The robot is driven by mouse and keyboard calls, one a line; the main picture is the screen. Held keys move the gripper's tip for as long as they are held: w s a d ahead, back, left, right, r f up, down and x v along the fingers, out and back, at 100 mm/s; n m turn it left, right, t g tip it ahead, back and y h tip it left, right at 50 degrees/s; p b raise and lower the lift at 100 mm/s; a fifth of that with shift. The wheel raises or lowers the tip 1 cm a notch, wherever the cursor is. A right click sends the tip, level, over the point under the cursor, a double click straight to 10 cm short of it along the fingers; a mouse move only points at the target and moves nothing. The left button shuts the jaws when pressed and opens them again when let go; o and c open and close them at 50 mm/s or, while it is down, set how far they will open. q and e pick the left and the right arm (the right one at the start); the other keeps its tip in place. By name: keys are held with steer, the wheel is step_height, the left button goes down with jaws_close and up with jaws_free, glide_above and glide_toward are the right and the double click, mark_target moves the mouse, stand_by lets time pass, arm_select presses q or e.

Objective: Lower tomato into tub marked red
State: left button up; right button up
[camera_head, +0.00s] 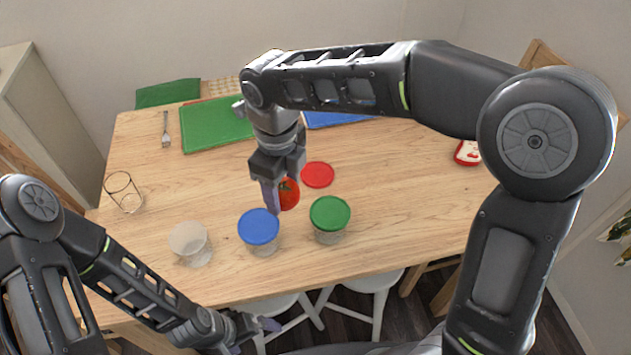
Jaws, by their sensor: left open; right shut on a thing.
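My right gripper (284,196) is shut on a red tomato (290,194). It holds the tomato over the table, behind the blue-lidded tub (259,228) and left of the red lid (318,174). The tomato's height above the table is hard to tell. An open, clear tub (190,241) stands at the front left, with no lid on it and no red marking that I can make out. A green-lidded tub (330,216) stands at the right. The red lid lies flat on the table. My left gripper (256,336) is open and empty, low in front of the table edge.
A green board (215,124) and a blue board (338,119) lie at the back of the wooden table (420,200). A fork (166,130) and a clear glass (124,192) are on the left. A red-and-white item (467,153) lies far right. White stools (372,281) stand in front.

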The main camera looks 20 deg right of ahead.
steer(key=w+a+f+p, duration=0.1)
steer(key=a+f+p, duration=0.1)
steer(key=a, duration=1.9)
steer(key=shift+w+a+f+p, duration=0.2)
steer(key=shift+f+p, duration=0.2)
